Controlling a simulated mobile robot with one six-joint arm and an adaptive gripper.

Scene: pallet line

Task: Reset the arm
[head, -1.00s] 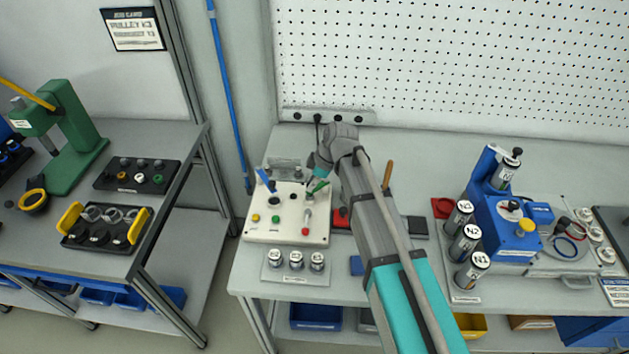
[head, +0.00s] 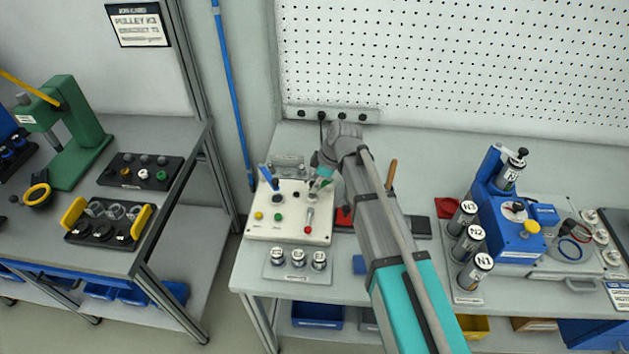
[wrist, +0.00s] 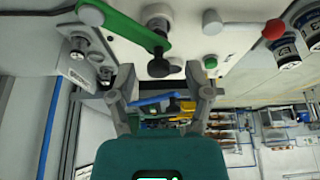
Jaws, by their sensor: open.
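My arm reaches over the bench, and my gripper (head: 320,175) is at the upper right part of the white control panel (head: 262,228). The gripper is small and partly hidden in the head view. In the wrist view my gripper (wrist: 164,82) is open, its two fingers wide apart with nothing held. A green lever (wrist: 120,28) with a dark knob at its end (wrist: 159,66) lies just beyond the fingers, the knob between them in the picture. I cannot tell whether a finger touches it. A red-knobbed lever (head: 309,212) and a blue lever (head: 266,173) are also on the panel.
A rack of several small cylinders (head: 297,274) stands in front of the panel. Labelled canisters (head: 468,240) and a blue machine (head: 500,225) stand to the right. A perforated wall (head: 450,70) rises behind.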

